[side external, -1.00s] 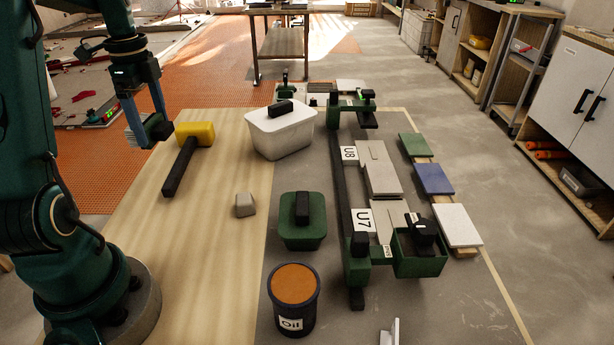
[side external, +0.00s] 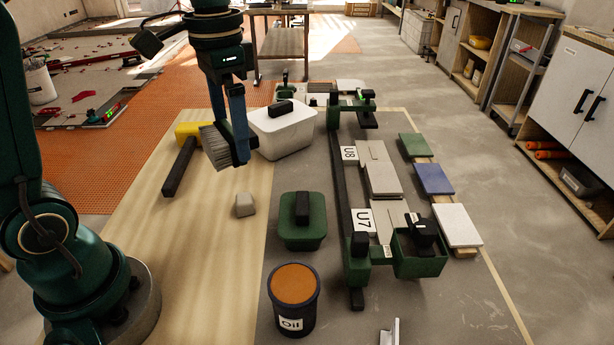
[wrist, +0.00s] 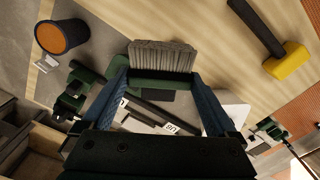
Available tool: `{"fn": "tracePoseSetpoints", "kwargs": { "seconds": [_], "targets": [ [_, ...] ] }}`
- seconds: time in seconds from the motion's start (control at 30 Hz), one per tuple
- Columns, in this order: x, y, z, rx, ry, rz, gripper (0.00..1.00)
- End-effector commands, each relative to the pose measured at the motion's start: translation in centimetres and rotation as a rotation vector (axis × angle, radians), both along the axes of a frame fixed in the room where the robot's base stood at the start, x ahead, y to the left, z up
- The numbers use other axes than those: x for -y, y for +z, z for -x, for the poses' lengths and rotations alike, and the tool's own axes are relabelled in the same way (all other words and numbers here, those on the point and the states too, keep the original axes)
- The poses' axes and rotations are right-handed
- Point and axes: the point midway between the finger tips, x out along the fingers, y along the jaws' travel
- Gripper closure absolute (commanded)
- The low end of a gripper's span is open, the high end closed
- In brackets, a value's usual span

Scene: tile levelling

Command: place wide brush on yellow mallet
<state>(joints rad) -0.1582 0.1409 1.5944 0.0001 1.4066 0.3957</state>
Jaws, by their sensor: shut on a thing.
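The wide brush (side external: 216,147) has grey bristles and is held in my gripper (side external: 238,150), which is shut on it, above the table. In the wrist view the brush (wrist: 162,57) spans between the two fingers, bristles pointing up in the picture. The yellow mallet (side external: 187,130) lies on the wooden part of the table, with a yellow head and a dark handle (side external: 180,168). In the side view its head is partly hidden behind the brush and gripper. In the wrist view the mallet (wrist: 287,61) is at upper right, apart from the brush.
A white lidded tub (side external: 285,135) stands close right of my gripper. A small beige block (side external: 245,205), a green lidded box (side external: 303,232) and an oil pot (side external: 294,305) stand nearer the camera. A dark-green frame (side external: 345,195) with tiles lies to the right.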

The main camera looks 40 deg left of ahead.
Motion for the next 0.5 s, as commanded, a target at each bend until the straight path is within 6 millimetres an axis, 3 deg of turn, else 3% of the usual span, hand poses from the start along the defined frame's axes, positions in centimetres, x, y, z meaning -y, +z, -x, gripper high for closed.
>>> {"fn": "tracePoseSetpoints", "kwargs": {
  "seconds": [0.13, 0.27, 0.5],
  "targets": [
    [0.0, -0.1, 0.4, 0.0, 0.226, 0.0, 1.0],
    [-0.1, 0.0, 0.5, 0.103, 0.336, 0.007, 1.0],
    [-4.0, -1.2, 2.0, 0.288, 0.767, -0.042, 1.0]
  ]
}}
